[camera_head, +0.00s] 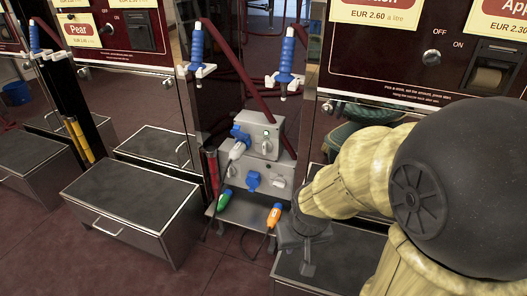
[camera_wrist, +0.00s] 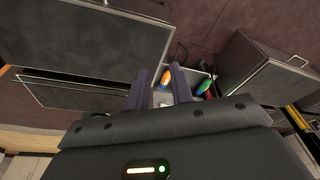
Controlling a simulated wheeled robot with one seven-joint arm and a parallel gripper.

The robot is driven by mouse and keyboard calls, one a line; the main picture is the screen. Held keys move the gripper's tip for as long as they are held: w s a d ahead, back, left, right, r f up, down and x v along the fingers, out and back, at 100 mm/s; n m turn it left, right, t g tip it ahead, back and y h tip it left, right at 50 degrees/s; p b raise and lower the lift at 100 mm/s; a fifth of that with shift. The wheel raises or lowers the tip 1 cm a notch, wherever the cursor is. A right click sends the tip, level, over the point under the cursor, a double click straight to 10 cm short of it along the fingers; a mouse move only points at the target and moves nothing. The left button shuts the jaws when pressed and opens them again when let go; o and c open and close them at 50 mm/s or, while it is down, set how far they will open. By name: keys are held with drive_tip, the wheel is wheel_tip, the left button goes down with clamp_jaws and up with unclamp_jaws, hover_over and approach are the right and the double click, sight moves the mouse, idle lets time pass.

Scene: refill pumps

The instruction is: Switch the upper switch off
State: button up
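The upper grey socket box (camera_head: 262,128) stands between the pump cabinets in the head view, with blue plugs on its left. The upper switch (camera_head: 266,147) appears as a small pale knob on its front; I cannot tell its position. A lower box with a blue cap (camera_head: 253,180) and another pale switch (camera_head: 278,181) sits beneath it. My gripper (camera_head: 306,262) points down in front of the boxes, lower and to the right, apart from them. In the wrist view its two fingers (camera_wrist: 159,74) are apart with nothing held between them. The switch cannot be made out there.
Orange (camera_head: 273,216) and green (camera_head: 247,214) connectors lie on the shelf below the boxes. Grey-topped steps (camera_head: 130,195) stand left and under my gripper. Blue nozzles (camera_head: 287,55) and red hoses hang above.

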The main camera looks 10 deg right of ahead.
drive_tip(key=shift+o, duration=0.8)
drive_tip(key=w+p+v, duration=0.3)
drive_tip(key=p+v, duration=1)
drive_tip(key=shift+r, duration=0.35)
drive_tip(key=shift+f, duration=0.1)
